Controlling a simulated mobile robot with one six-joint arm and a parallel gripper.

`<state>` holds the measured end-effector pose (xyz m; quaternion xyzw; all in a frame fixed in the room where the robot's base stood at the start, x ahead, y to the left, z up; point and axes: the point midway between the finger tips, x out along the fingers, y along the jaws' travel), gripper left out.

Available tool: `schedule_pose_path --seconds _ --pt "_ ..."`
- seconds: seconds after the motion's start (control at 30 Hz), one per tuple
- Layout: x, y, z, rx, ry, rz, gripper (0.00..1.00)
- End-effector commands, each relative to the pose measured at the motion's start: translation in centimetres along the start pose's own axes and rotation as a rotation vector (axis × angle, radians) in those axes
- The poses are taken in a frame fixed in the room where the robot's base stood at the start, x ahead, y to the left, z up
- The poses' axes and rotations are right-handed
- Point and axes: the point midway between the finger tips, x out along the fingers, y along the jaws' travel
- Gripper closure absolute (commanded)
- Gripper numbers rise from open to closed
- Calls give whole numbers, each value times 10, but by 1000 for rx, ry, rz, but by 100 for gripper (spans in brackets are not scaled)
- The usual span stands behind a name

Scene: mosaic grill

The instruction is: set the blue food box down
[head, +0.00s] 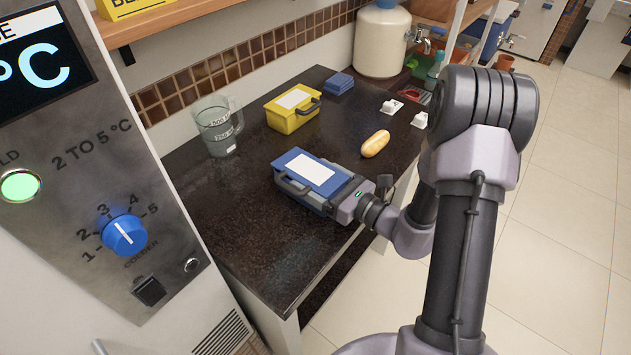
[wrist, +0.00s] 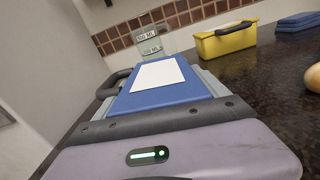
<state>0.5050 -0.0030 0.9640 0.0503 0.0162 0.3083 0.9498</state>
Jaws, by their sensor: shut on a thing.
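The blue food box (head: 310,172) has a white label on its lid and a dark handle. In the head view it is at the front part of the dark counter (head: 240,220). My gripper (head: 325,192) is shut on the blue food box from its right side. In the wrist view the box (wrist: 168,88) lies straight ahead of my gripper (wrist: 165,115), lid up and about level. The underside of the box is hidden, so I cannot tell whether it touches the counter.
A yellow box (head: 292,108), a measuring jug (head: 216,125) and blue folded cloths (head: 339,83) stand behind. A bread roll (head: 375,143) and small white items (head: 391,107) lie to the right. The counter's left front is clear. A panelled appliance (head: 80,130) stands at left.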

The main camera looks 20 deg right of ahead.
Motion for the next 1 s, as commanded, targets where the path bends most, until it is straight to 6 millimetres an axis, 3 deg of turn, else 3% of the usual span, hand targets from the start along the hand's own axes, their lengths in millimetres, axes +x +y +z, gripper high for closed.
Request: schedule_pose_path --seconds 0.23,0.27,0.33,0.67,1.0 --pt "0 0 -2 0 0 0 86" --pt "0 0 -2 0 0 0 15" --pt "0 0 -1 0 0 0 1" --pt "-1 0 5 0 0 0 0" --pt "-73 -2 4 2 0 -6 0"
